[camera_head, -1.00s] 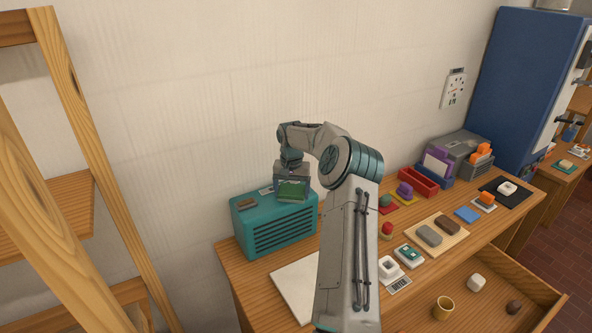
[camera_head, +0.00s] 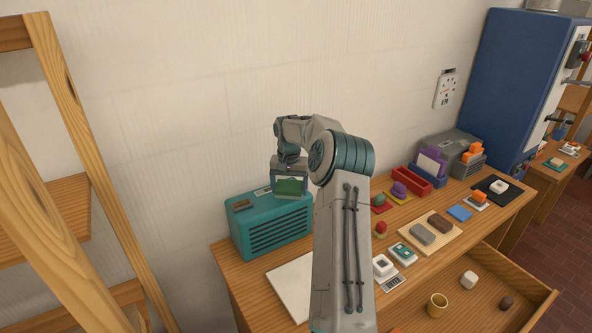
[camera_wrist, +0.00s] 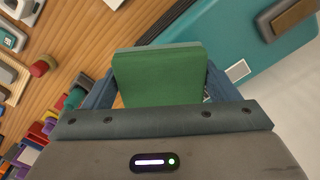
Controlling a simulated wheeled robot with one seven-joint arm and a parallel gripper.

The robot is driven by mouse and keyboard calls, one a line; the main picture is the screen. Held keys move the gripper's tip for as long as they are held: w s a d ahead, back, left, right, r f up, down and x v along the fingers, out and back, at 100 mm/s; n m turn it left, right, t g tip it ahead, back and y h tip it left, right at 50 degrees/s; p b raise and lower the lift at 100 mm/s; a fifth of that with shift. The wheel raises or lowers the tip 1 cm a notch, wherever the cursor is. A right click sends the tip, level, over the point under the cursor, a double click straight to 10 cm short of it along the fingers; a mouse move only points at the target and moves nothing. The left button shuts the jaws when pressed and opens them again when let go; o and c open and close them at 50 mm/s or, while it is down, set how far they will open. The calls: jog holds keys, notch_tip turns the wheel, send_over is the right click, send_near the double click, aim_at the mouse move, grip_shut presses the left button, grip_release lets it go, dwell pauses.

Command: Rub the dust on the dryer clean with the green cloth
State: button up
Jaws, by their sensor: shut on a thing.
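The dryer seems to be the teal box (camera_head: 270,228) with a slotted front, at the left end of the bench against the wall. It also fills the upper right of the wrist view (camera_wrist: 225,45). My gripper (camera_head: 290,184) is shut on the green cloth (camera_head: 291,187), over the right end of the box. The cloth (camera_wrist: 158,77) looks like a thick green pad between my fingers in the wrist view. I cannot tell whether it touches the box top. No dust shows clearly; the cloth and gripper hide part of the top.
A brown piece (camera_head: 242,204) sits on the left of the box top. A white board (camera_head: 292,285) lies in front of the box. Several small items and a red tray (camera_head: 412,180) are along the bench to the right. An open drawer (camera_head: 470,300) juts out below.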

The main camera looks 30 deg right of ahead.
jog(key=shift+s+d+r+p, duration=0.15)
jog(key=shift+r+p, duration=0.3)
jog(key=shift+r, duration=0.6)
jog(key=shift+r+p, duration=0.45)
jog(key=shift+r, duration=1)
